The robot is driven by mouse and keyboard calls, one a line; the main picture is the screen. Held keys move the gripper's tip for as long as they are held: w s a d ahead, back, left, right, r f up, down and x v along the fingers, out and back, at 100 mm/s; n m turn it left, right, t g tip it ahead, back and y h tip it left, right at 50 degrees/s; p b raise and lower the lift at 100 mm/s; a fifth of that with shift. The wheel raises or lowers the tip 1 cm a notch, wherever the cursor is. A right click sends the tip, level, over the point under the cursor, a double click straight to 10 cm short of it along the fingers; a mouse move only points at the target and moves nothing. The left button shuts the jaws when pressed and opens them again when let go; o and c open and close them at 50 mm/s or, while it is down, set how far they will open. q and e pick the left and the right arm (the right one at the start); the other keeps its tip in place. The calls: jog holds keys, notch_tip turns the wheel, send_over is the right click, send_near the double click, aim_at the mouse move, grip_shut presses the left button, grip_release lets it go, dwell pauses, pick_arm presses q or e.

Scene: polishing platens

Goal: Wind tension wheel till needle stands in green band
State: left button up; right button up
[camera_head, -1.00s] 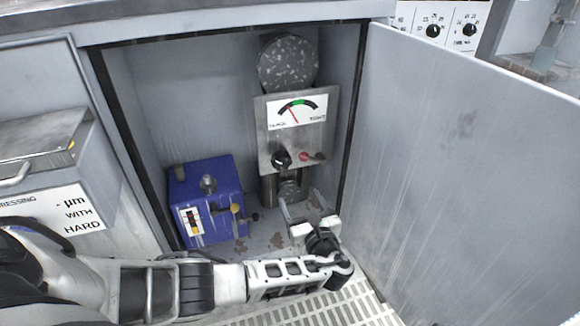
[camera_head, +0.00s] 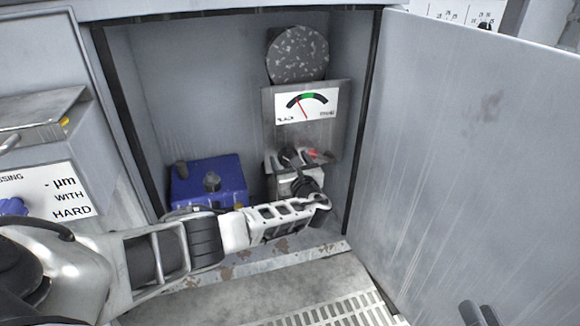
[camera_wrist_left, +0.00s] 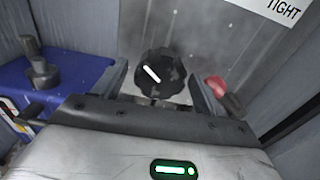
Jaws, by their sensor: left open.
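The black knob (camera_head: 291,157) with a white pointer line sits on a grey metal panel (camera_head: 317,138) inside the open cabinet. It also shows in the left wrist view (camera_wrist_left: 160,68), its line tilted to upper left. Above it is the gauge (camera_head: 306,105); its red needle leans left, its tip at or just left of the green band. My left gripper (camera_wrist_left: 160,84) is open, one finger on each side of the knob; contact is unclear.
A red-tipped lever (camera_wrist_left: 216,86) stands close to the right finger in the wrist view. A blue box (camera_head: 208,180) with a post is to the left. A speckled round disc (camera_head: 298,54) hangs above the gauge. The open door (camera_head: 475,150) bounds the right side.

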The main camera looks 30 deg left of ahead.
pick_arm(q)
jog(key=shift+a, duration=0.1)
pick_arm(e)
jog(key=shift+r, duration=0.1)
pick_arm(q)
jog(key=c, duration=1)
jog(key=shift+o, duration=0.2)
jog(key=shift+p, duration=0.3)
pick_arm(e)
jog(key=shift+a, duration=0.1)
